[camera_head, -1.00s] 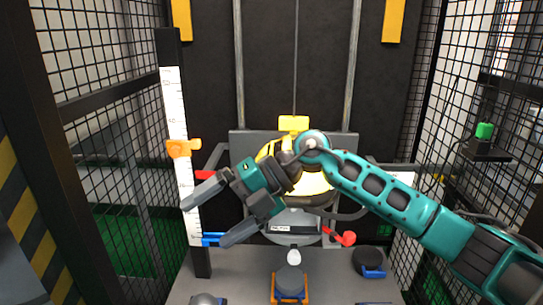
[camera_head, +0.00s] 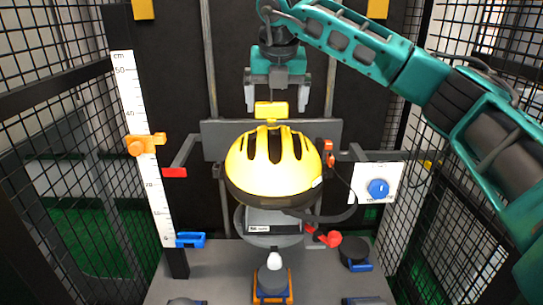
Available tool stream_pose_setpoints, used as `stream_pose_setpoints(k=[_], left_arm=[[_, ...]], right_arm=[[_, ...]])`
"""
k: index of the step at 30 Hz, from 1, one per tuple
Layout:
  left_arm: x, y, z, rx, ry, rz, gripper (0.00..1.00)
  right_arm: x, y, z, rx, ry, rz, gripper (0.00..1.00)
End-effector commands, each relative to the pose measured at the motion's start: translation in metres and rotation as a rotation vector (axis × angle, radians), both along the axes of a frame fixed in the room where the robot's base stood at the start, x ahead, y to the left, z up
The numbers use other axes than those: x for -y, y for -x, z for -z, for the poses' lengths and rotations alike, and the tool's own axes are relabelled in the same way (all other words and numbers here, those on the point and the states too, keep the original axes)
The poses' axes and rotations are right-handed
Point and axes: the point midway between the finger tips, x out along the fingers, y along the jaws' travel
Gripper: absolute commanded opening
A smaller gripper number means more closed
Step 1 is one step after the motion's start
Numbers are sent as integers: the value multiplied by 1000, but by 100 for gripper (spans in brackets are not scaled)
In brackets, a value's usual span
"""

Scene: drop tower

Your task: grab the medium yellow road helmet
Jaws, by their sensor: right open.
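The yellow road helmet (camera_head: 270,178) has dark vents and a dark lower rim. It sits in the middle of the drop tower, above a grey headform base (camera_head: 270,229) with a label. A yellow block (camera_head: 271,110) shows just above the helmet's top. My right gripper (camera_head: 277,103) points down above the helmet, its two grey fingers apart on either side of the yellow block in the picture. It is open and holds nothing. I cannot tell whether the fingers touch the block. My left gripper is not in view.
A cm scale (camera_head: 143,150) with an orange slider (camera_head: 146,144) stands at left. A white panel with a blue knob (camera_head: 378,188) is at right. Below stand an orange-based anvil (camera_head: 272,283) and a dark round one (camera_head: 355,252). Mesh walls close both sides.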

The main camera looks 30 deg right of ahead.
Motion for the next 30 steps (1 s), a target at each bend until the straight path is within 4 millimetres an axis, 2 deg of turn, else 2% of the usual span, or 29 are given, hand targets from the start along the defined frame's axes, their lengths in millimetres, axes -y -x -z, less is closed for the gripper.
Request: stream_pose_setpoints(k=[3, 10, 18, 27, 30], left_arm=[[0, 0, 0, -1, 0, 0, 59], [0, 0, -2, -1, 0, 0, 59], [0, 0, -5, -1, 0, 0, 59], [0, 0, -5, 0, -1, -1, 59], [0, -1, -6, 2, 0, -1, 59]], right_arm=[[3, -6, 17, -1, 0, 0, 98], [6, -14, 32, -1, -2, 0, 98], [11, -30, 67, -2, -1, -1, 98], [12, -32, 71, 0, -1, -3, 98], [12, -32, 71, 0, -1, -3, 89]])
